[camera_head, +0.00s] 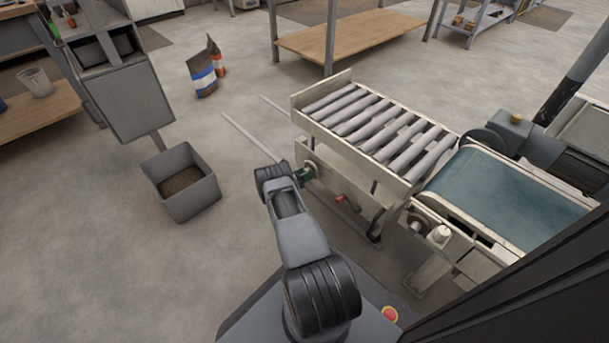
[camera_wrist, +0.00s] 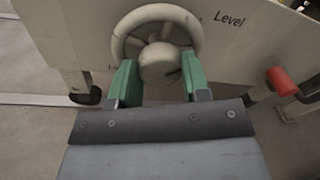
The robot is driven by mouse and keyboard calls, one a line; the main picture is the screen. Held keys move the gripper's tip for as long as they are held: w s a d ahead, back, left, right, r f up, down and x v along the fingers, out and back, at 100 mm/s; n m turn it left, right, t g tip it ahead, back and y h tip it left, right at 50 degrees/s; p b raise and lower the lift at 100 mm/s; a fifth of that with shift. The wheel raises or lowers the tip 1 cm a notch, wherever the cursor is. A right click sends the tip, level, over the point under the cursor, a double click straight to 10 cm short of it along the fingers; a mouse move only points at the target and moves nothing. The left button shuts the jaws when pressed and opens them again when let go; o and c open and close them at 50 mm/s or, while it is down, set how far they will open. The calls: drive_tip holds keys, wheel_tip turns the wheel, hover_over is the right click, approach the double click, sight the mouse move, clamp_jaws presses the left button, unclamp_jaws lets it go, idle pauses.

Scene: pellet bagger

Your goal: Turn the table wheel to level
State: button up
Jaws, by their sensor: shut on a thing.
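The roller table (camera_head: 318,122) has a cream frame and grey rollers. Whether its bed is tilted or level is hard to tell from here. The table wheel (camera_wrist: 118,45) is a cream handwheel with spokes and a round hub, on the side panel of the table frame. It shows small in the head view, beside my gripper (camera_head: 304,174). In the wrist view my gripper (camera_wrist: 158,82) has its green fingers closed on the wheel, one on each side of the hub. The word "Level" (camera_wrist: 229,18) is printed on the panel right of the wheel.
A red-ended lever (camera_wrist: 282,80) sticks out right of the wheel. A blue belt conveyor (camera_head: 505,195) adjoins the table's right end. A grey bin (camera_head: 190,205) with brown contents stands left of my arm. Bags (camera_head: 203,78) stand farther back. The floor between is open.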

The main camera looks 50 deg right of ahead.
drive_tip(key=o, duration=0.9)
drive_tip(key=shift+a, duration=0.1)
drive_tip(key=a+p, duration=0.1)
drive_tip(key=a, duration=0.3)
drive_tip(key=w+a+p, duration=0.1)
drive_tip(key=a, duration=0.4)
drive_tip(key=w+a+p, duration=0.1)
drive_tip(key=a, duration=0.3)
drive_tip(key=shift+w+a+r+p, duration=0.2)
drive_tip(key=shift+a+r+p, duration=0.05)
drive_tip(key=shift+p, duration=0.1)
drive_tip(key=shift+r, duration=0.1)
